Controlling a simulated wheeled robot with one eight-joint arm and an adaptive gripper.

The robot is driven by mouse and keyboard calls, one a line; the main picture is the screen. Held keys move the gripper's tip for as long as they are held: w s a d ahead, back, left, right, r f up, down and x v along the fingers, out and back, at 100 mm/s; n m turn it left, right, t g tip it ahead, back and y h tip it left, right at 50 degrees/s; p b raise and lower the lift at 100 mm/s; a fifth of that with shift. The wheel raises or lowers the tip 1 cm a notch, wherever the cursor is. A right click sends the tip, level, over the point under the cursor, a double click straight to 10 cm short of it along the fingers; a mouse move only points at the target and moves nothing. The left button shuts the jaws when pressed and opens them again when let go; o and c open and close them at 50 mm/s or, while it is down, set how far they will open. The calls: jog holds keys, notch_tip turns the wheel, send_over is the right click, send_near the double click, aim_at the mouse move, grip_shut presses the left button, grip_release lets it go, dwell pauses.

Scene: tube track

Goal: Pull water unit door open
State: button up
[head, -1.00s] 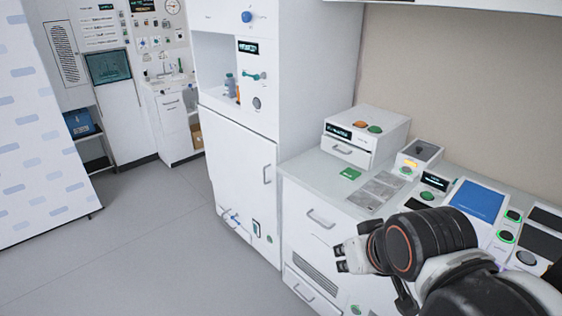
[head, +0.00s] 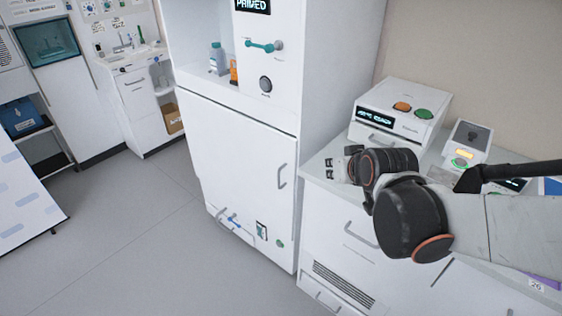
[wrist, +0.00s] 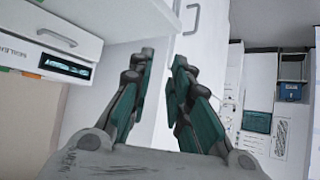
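The water unit is the tall white cabinet, and its lower door (head: 232,160) looks shut. A vertical grey bar handle (head: 282,176) sits near the door's right edge. The handle also shows at the top of the wrist view (wrist: 192,18), beyond the fingertips. My gripper (head: 331,168) is to the right of the handle, apart from it, above the front part of the counter. In the wrist view my gripper (wrist: 164,58) has its two fingers apart with nothing between them.
The niche above the door holds a bottle (head: 217,58) and an orange item (head: 234,72). A white device with buttons (head: 398,112) stands on the counter behind my arm. Drawers with a handle (head: 360,235) lie below. The grey floor (head: 140,225) before the door is clear.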

jog(key=w+a+f+n+t+y+b, duration=0.1)
jog(key=w+a+f+b, duration=0.2)
jog(key=w+a+f, duration=0.45)
jog(key=t+y+b, duration=0.1)
jog(key=t, duration=0.1)
send_near(279, 178)
jog(key=shift+n, duration=0.4)
jog(key=b+x, duration=0.1)
jog(key=x, duration=0.8)
jog(key=shift+w+f, duration=0.15)
jog(key=shift+w+a+f+b, duration=0.1)
jog(key=shift+w+b, duration=0.05)
jog(key=shift+w, duration=0.15)
jog(key=shift+w+a+f+b, duration=0.1)
jog(key=shift+w+b, duration=0.05)
jog(key=shift+w, duration=0.2)
grip_shut()
